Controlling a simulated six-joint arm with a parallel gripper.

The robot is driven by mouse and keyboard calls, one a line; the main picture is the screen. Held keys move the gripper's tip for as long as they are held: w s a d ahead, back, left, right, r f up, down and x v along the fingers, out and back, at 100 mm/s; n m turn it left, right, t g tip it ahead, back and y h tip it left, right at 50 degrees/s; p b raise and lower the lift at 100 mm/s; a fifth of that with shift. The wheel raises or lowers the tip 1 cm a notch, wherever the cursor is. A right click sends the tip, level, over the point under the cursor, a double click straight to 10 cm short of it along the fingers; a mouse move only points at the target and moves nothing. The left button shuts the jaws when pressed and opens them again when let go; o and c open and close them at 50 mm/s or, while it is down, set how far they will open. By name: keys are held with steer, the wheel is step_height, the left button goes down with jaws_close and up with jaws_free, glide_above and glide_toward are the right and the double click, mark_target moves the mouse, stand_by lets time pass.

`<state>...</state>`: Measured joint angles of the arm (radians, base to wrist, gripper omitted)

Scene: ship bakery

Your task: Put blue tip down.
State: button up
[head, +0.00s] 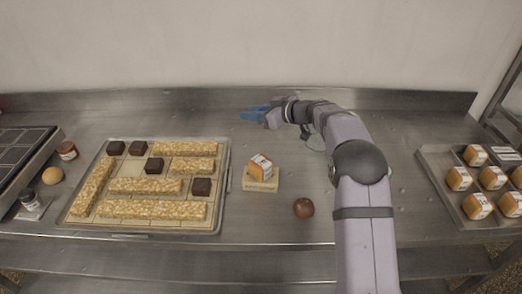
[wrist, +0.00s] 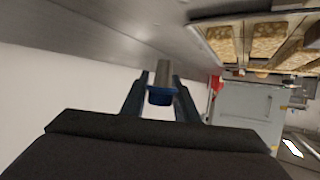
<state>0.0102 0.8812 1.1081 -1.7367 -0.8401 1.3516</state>
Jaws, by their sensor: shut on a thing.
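My gripper (head: 247,113) is at the back of the steel counter, pointing left, near the back wall. In the wrist view, my gripper (wrist: 161,88) is shut on the blue tip (wrist: 161,95), a small grey metal piece with a dark blue end between the two fingers. In the head view the tip cannot be told apart from the blue fingers. Whether the tip touches the counter cannot be told.
A tray (head: 224,185) with oat bars and dark cubes lies front left. A clear round thing (head: 315,142) is partly behind my arm. A carton tray (head: 432,165) is at right.

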mark_target(254, 145)
steer(key=shift+f, duration=5.15)
steer(key=shift+f, duration=0.15)
steer(key=o, duration=1)
steer(key=shift+d+r, duration=0.1)
steer(key=shift+r, duration=0.1)
steer(key=b+v, duration=0.1)
steer(key=v, duration=1)
steer(key=shift+s+d+r, duration=0.1)
steer(key=shift+s+d, duration=0.15)
steer(key=shift+d, duration=0.05)
